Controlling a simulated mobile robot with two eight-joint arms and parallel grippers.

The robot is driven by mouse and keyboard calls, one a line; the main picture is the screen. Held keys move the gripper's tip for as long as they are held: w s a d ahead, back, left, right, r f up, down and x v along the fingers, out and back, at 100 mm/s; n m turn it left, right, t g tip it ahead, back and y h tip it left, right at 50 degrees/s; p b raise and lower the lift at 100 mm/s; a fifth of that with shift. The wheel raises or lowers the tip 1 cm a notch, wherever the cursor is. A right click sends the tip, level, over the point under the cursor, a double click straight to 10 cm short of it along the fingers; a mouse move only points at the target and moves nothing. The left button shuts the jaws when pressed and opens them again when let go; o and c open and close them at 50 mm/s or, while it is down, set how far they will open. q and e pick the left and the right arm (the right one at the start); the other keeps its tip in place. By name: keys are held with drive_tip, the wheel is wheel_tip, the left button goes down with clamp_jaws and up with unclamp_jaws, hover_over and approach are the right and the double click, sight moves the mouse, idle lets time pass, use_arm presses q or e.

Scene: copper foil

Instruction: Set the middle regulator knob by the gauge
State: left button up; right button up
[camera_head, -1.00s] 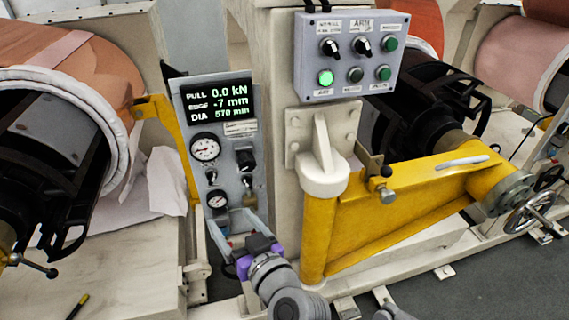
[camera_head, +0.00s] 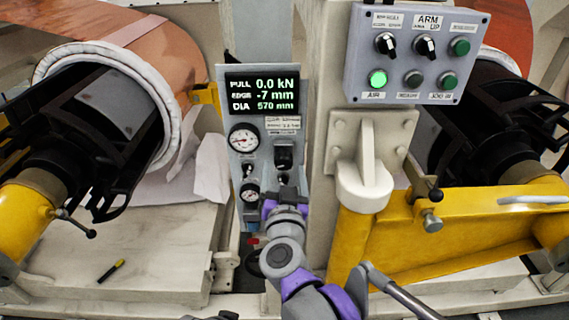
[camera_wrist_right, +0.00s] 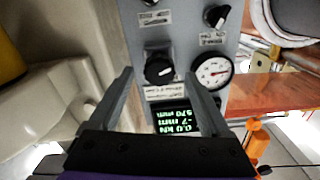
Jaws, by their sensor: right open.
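A grey regulator panel (camera_head: 268,128) stands left of the white column in the head view. A black knob (camera_head: 284,155) sits right of the upper round gauge (camera_head: 243,138). In the right wrist view, turned upside down, a black knob (camera_wrist_right: 158,70) lies between the fingers, beside a white gauge (camera_wrist_right: 214,73). I cannot tell whether the fingers touch it. My right gripper (camera_wrist_right: 160,76) is open, with one finger on each side; in the head view its purple and grey body (camera_head: 285,206) covers the panel's lower right. My left gripper is not in view.
The panel's display (camera_head: 262,94) reads pull 0.0 kN, edge -7 mm, diameter 570 mm. A button box (camera_head: 415,52) and yellow arm (camera_head: 460,230) stand right. A copper roll (camera_head: 165,50) stands left.

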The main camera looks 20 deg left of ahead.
sight(284, 165)
drive_tip(key=shift+x, duration=1.65)
clamp_jaws()
drive_tip(key=shift+m, duration=0.4)
